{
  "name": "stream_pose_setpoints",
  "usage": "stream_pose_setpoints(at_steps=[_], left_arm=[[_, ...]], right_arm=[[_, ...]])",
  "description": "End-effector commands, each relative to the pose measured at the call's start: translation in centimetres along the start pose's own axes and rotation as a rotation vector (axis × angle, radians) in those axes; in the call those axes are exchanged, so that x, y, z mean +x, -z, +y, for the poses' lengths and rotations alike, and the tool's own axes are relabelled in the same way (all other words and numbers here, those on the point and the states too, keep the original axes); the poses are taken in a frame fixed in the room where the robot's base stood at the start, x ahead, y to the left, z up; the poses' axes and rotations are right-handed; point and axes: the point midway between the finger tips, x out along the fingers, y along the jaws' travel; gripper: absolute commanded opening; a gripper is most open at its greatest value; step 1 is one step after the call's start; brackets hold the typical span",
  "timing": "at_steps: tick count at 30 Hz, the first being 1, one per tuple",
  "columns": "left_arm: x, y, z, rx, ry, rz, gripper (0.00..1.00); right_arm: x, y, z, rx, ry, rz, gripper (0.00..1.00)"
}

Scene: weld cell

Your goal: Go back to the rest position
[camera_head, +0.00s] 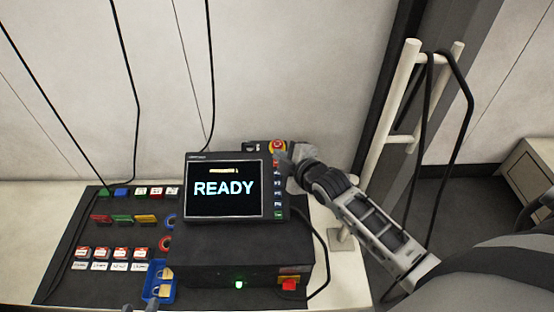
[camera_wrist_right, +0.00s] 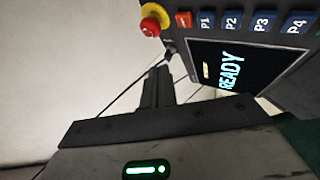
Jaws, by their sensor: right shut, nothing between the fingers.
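My right gripper (camera_head: 284,160) is at the upper right edge of the black control unit's screen (camera_head: 226,188), which reads READY. In the right wrist view its fingers (camera_wrist_right: 158,78) are shut with nothing between them, and they point towards the side of the unit just below a red and yellow emergency stop button (camera_wrist_right: 151,24). I cannot tell whether the fingertips touch the unit. My left gripper (camera_head: 140,307) shows only as a small dark piece at the bottom edge of the head view, and its fingers cannot be made out.
A black panel (camera_head: 72,232) with coloured tags, red padlocks and a blue tray (camera_head: 160,281) lies on the bench left of the unit. A white rack (camera_head: 398,110) with hanging black cables stands behind my right arm. A black cable runs beside the unit. The back wall is plain.

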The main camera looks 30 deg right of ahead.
Motion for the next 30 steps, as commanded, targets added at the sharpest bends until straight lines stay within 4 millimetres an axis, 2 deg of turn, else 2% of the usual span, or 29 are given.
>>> stream_pose_setpoints(at_steps=[17,20,23,27,30], left_arm=[[-0.1,0.5,0.0,0.002,0.001,0.010,0.36],[-0.2,0.7,0.0,0.002,0.001,0.012,0.36],[-0.4,1.1,0.0,0.007,0.004,0.011,0.36],[-0.8,1.3,0.0,0.016,0.010,-0.001,0.36],[-0.8,1.0,0.0,0.021,0.014,-0.014,0.36]], right_arm=[[0.0,0.0,0.0,0.001,0.000,0.000,0.00],[-0.8,0.5,-1.0,0.047,0.018,0.005,0.00],[-3.3,1.9,-3.8,0.194,0.067,0.014,0.00],[-9.0,4.9,-8.5,0.533,0.165,0.006,0.00],[-13.2,6.9,-10.7,0.784,0.223,-0.021,0.00]])
